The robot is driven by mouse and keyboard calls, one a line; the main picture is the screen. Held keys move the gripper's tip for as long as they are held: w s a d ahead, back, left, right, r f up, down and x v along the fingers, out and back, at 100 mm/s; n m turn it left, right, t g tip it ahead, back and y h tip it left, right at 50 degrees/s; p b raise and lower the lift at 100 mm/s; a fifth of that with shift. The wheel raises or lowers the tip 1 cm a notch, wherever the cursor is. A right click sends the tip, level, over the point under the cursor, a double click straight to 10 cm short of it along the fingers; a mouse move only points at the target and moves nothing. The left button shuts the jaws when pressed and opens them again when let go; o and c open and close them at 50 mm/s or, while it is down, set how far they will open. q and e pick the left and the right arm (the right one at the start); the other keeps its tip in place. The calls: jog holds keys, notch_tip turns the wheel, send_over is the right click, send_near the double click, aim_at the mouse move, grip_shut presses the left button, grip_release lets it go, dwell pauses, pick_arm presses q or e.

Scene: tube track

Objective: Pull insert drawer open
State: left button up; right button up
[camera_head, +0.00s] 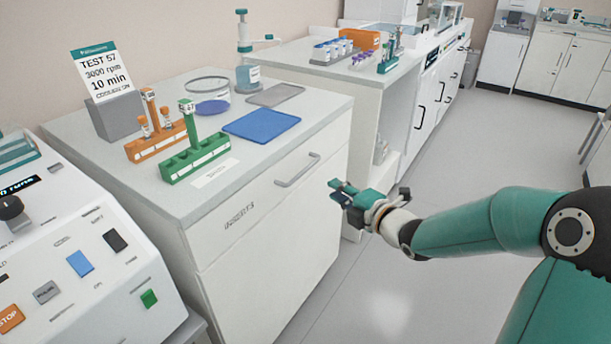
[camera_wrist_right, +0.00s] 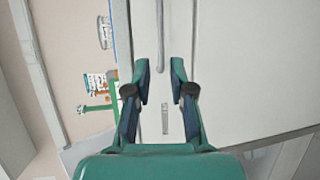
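The insert drawer (camera_head: 260,208) is the white upper front of the near cabinet, and it looks flush and closed. It has a grey bar handle (camera_head: 297,170) and a small dark label (camera_head: 239,215). My right gripper (camera_head: 338,190) is to the right of the handle in the head view, apart from it. In the right wrist view my right gripper (camera_wrist_right: 161,70) is open and empty, pointing at the white front. The handle (camera_wrist_right: 160,35) runs between and ahead of its fingertips there; I see no contact. My left gripper is not in view.
On the cabinet top stand an orange rack (camera_head: 156,143), a green rack (camera_head: 196,156), a blue mat (camera_head: 262,125) and a sign (camera_head: 102,72). A machine with buttons (camera_head: 80,263) is at left. The floor (camera_head: 400,290) before the cabinet is clear.

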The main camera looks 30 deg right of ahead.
aim_at(305, 172)
jog(key=w+f, duration=0.1)
jog(key=w, duration=0.4)
jog(key=w+f, duration=0.1)
jog(key=w, duration=0.4)
jog(key=w+f+p, duration=0.1)
jog(key=w, duration=0.4)
grip_shut()
